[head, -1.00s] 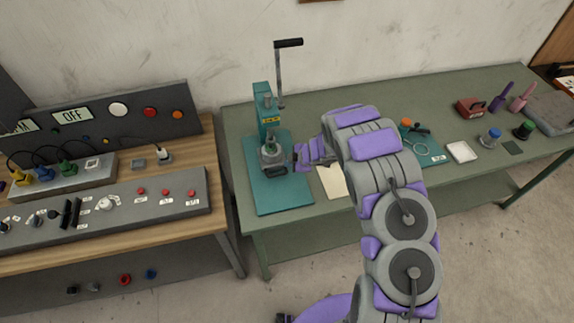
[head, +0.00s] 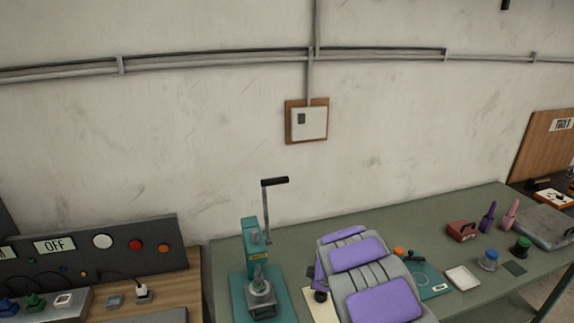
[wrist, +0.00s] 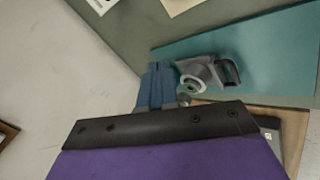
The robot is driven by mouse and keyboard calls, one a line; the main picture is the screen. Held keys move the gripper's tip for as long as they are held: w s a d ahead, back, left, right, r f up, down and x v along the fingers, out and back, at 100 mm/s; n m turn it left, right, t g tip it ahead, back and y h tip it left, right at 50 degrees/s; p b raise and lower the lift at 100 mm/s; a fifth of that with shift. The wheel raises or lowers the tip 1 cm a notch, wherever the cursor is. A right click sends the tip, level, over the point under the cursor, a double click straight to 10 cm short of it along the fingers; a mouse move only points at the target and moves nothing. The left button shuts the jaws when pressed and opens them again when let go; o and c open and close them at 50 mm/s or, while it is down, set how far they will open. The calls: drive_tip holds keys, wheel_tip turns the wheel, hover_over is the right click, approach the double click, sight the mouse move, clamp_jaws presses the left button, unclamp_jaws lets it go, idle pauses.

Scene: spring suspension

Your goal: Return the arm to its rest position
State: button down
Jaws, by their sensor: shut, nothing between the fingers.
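My gripper (wrist: 155,122) shows in the wrist view as a dark bar with screws on a purple body. It is shut and I see nothing held in it. In the head view my purple and grey arm is folded at bottom centre, and most of the gripper is hidden behind it. A teal press (head: 251,240) with a raised crank lever and black handle stands just left of my arm on the green table (head: 375,230). In the wrist view the teal base plate (wrist: 270,45) lies beyond the gripper, with a grey fitting (wrist: 205,75) near it.
A wooden bench (head: 196,270) with a button panel (head: 70,250) is at left. A teal mat (head: 432,283), white tray (head: 462,278), blue-topped jar (head: 490,258) and red box (head: 462,230) are at right. The wall carries a switch box (head: 308,122).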

drive_tip(key=s+d+r+m+h+b, duration=0.35)
drive_tip(key=d+r+m+h, duration=0.2)
drive_tip(key=d+r, duration=0.45)
drive_tip(key=s+d+r+m+g+h+b, duration=0.1)
drive_tip(key=s+d+r+m+g+b, duration=0.2)
drive_tip(key=s, duration=0.8)
drive_tip(key=s+d+m+g+h+b, duration=0.1)
drive_tip(key=s+d+m, duration=0.35)
drive_tip(key=s, duration=0.55)
drive_tip(key=s+a+f+m+g+y+b, duration=0.1)
drive_tip(key=s+a, duration=0.3)
drive_tip(key=s, duration=0.5)
drive_tip(key=s+a+f+m+g+y+b, duration=0.1)
drive_tip(key=s+a+g+y+b, duration=0.1)
drive_tip(key=s+a, duration=0.3)
drive_tip(key=s+a+f+m+g+y+b, duration=0.1)
drive_tip(key=s+a, duration=0.3)
drive_tip(key=s, duration=0.9)
drive_tip(key=shift+s+a+f+g+y+b, duration=0.2)
drive_tip(key=shift+f+g+y+b, duration=0.35)
drive_tip(key=shift+y, duration=0.2)
drive_tip(key=shift+a, duration=0.2)
drive_tip(key=shift+d, duration=0.15)
